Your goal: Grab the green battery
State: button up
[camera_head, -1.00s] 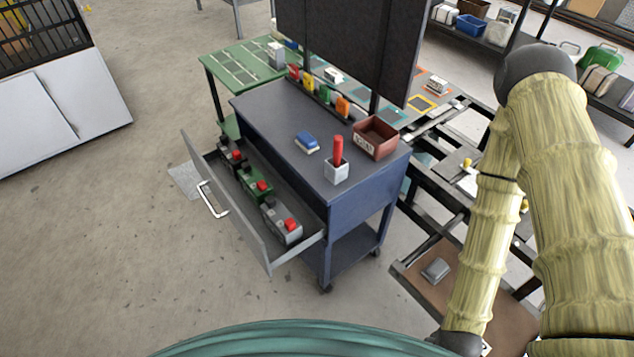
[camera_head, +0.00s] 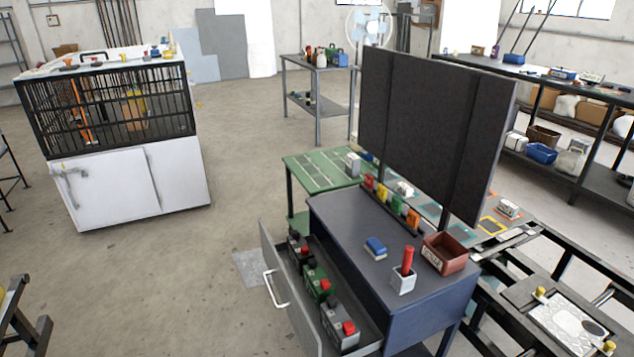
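The green battery (camera_head: 316,283) lies in the open drawer (camera_head: 290,306) of a dark blue cart (camera_head: 345,228). It has a red part on top and sits between a dark battery (camera_head: 298,247) behind it and a grey battery (camera_head: 340,327) in front, both also with red on top. The drawer's front panel carries a white handle and faces left. My gripper is not in view now, and no part of my arm shows.
On the cart top are a blue block (camera_head: 376,246), a red-handled item in a white holder (camera_head: 403,276) and a red-brown bin (camera_head: 446,253). A black panel (camera_head: 430,130) rises behind. A white caged cabinet (camera_head: 128,185) stands left.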

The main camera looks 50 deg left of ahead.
aim_at(320, 287)
jog(key=k, duration=0.35)
jog(key=u, duration=0.7)
